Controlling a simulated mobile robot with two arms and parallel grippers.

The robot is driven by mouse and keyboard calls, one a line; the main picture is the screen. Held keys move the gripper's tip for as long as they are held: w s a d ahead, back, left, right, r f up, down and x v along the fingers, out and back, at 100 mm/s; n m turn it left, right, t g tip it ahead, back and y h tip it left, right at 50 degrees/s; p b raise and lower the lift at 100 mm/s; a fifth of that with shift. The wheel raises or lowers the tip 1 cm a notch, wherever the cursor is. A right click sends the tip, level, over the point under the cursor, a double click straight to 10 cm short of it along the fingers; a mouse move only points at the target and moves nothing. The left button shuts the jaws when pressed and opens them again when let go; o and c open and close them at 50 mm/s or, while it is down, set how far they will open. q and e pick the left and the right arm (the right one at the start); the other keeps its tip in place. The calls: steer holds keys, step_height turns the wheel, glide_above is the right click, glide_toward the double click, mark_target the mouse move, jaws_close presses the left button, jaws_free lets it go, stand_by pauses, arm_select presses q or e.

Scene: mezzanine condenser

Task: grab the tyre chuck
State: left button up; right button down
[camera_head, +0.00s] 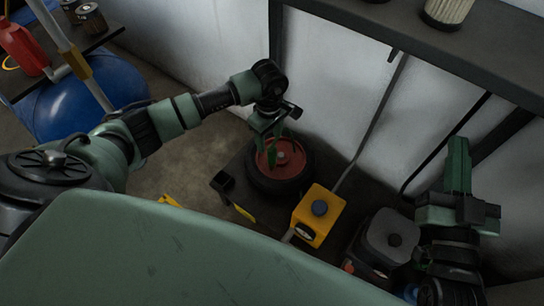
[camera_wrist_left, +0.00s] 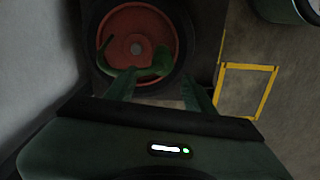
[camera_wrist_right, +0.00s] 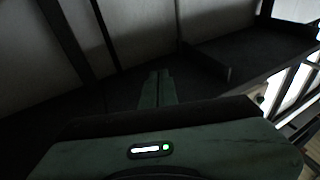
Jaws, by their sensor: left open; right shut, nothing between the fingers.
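A wheel with a black tyre (camera_head: 292,186) and red hub lies flat on a dark low surface. It also shows in the left wrist view, with its red hub (camera_wrist_left: 128,27) ahead of my fingers. A dark green curved piece (camera_wrist_left: 156,66) shows over the hub's near edge; I cannot tell whether it is the tyre chuck. My left gripper (camera_head: 269,158) is open, pointing down over the hub; its fingers (camera_wrist_left: 161,76) show apart in the left wrist view. My right gripper (camera_head: 458,142) is shut and empty, pointing up at the right; its fingers (camera_wrist_right: 156,73) meet.
A yellow box (camera_head: 321,224) with a dark knob and a dark grey can-like unit (camera_head: 389,238) stand right of the wheel. A blue tank (camera_head: 83,100) and red jug (camera_head: 22,47) are at the left. A dark shelf (camera_head: 425,38) runs along the wall above.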

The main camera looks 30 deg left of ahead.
mark_target(272, 148)
arm_select(q)
step_height(272, 148, down, 3)
steer(key=shift+s+d+r+b, duration=0.1)
steer(key=shift+d+r+b, duration=0.1)
steer(key=shift+b, duration=0.15)
steer(key=f, duration=0.1)
steer(key=f+b, duration=0.1)
steer(key=f, duration=0.2)
steer(key=shift+s+d+f+b, duration=0.1)
steer(key=shift+d+b, duration=0.2)
steer(key=shift+b, duration=0.1)
steer(key=shift+f, duration=0.2)
jaws_close()
arm_select(e)
steer(key=s+r+t+y, duration=0.2)
steer(key=s+r+t, duration=0.4)
steer(key=r, duration=0.4)
steer(key=shift+s+d+t+y, duration=0.15)
steer(key=shift+t+y, duration=0.25)
steer(key=shift+t, duration=0.1)
